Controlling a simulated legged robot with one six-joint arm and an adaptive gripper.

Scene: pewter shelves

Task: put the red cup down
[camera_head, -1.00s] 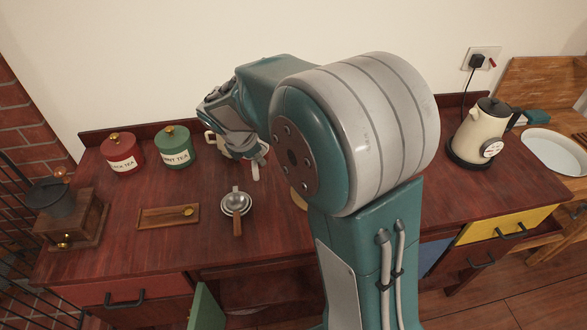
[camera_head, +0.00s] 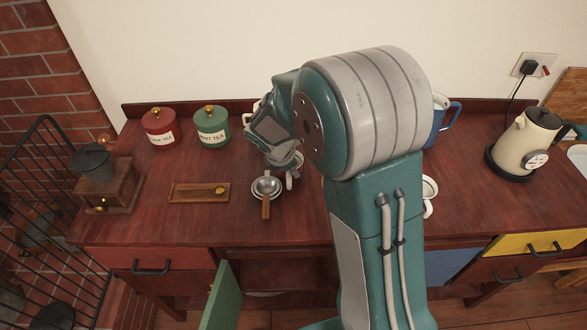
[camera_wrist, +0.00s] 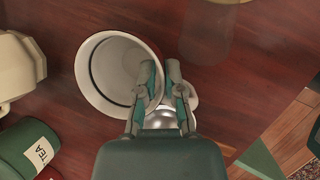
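A cup with a white inside and pale rim (camera_wrist: 92,95) is at my fingertips in the wrist view, its mouth towards the camera. My gripper (camera_wrist: 163,78) has its fingers close together at the cup's right side, where a pale handle (camera_wrist: 194,97) shows. It looks shut on that side of the cup; the exact contact is hidden. In the head view my gripper (camera_head: 292,172) is low over the table, just right of the metal strainer, and mostly hides the cup.
Strainer (camera_head: 267,186), wooden tray (camera_head: 185,192), red canister (camera_head: 160,126) and green canister (camera_head: 212,126) stand left. A blue mug (camera_head: 438,120), white cup (camera_head: 429,188) and cream kettle (camera_head: 522,143) are right. A green door (camera_head: 222,298) hangs open. Bare tabletop (camera_head: 225,222) shows in front.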

